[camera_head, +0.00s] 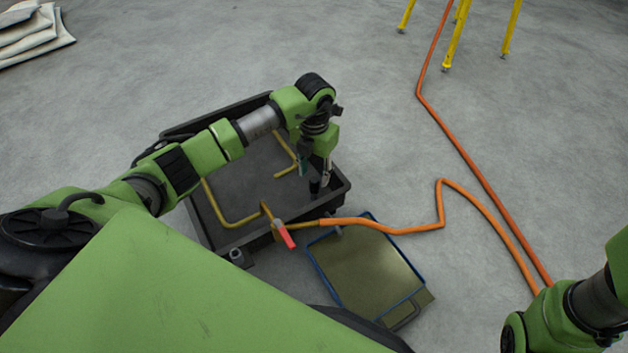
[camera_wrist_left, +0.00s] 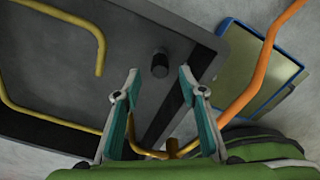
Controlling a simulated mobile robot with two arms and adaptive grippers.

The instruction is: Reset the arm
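My left arm (camera_head: 215,145) reaches from the left over a dark grey tray (camera_head: 340,195). My left gripper (camera_head: 321,178) hangs down inside the tray's right corner. In the left wrist view the two fingers of this gripper (camera_wrist_left: 158,76) are spread apart. A short dark cylinder (camera_wrist_left: 160,64) shows just past the fingertips, roughly between them. No contact with it is visible. My right arm (camera_head: 570,310) shows only in part at the lower right, and its gripper is out of view.
A yellow pipe (camera_head: 222,215) runs inside the tray, with a red valve handle (camera_head: 284,234) at the front wall. An orange hose (camera_head: 400,231) crosses a blue-rimmed panel (camera_head: 365,270) and the floor. Yellow legs (camera_head: 455,35) stand at the back; folded pale sheets (camera_head: 30,35) lie far left.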

